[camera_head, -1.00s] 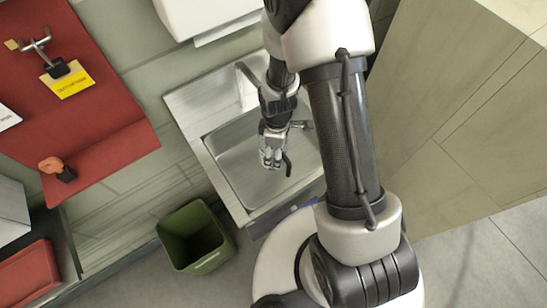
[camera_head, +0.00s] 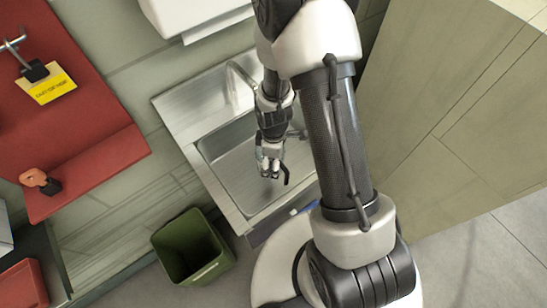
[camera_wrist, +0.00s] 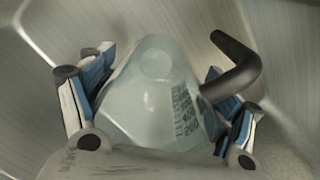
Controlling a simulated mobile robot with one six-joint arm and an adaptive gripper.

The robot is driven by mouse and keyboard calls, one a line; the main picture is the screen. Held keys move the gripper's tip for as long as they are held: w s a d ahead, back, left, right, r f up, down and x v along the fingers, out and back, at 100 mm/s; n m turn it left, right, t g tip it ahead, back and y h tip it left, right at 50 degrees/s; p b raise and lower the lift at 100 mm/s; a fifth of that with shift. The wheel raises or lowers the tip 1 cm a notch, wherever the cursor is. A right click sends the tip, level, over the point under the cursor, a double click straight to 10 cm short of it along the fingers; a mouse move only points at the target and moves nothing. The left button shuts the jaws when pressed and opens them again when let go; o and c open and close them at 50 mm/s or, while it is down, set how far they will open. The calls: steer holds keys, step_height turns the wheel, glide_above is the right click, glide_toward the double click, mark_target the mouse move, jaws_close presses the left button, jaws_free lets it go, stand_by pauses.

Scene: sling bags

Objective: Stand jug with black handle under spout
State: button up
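The jug, a pale translucent vessel with measuring marks (camera_wrist: 150,95), lies between my gripper's fingers in the wrist view. Its black handle (camera_wrist: 236,68) sticks out to the right. My gripper (camera_wrist: 158,105) has blue-and-white finger pads against both sides of the jug. In the head view my gripper (camera_head: 270,165) is over the sink basin, and the black handle (camera_head: 285,174) shows beside it. The jug's body is mostly hidden there by the fingers. The spout (camera_head: 242,72) curves over the back of the sink, behind and above my gripper, partly hidden by my arm.
The steel sink (camera_head: 222,185) has bare basin floor around the gripper. A white wall unit (camera_head: 195,15) hangs above it. A green bin (camera_head: 192,248) stands on the floor at front left. A red board (camera_head: 75,120) with hooks is on the left; a tall panel (camera_head: 440,110) is right.

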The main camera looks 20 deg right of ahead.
steer(key=shift+o, duration=0.5)
steer(key=shift+r, duration=0.25)
step_height(320, 180, up, 22)
steer(key=m+t+p, duration=0.1)
steer(key=m+p, duration=0.2)
steer(key=p, duration=0.2)
steer(key=s+r+m+t, duration=0.3)
steer(key=s+r+m, duration=0.6)
steer(key=s+r, duration=0.6)
steer(key=shift+r, duration=0.95)
steer(key=shift+b, duration=0.3)
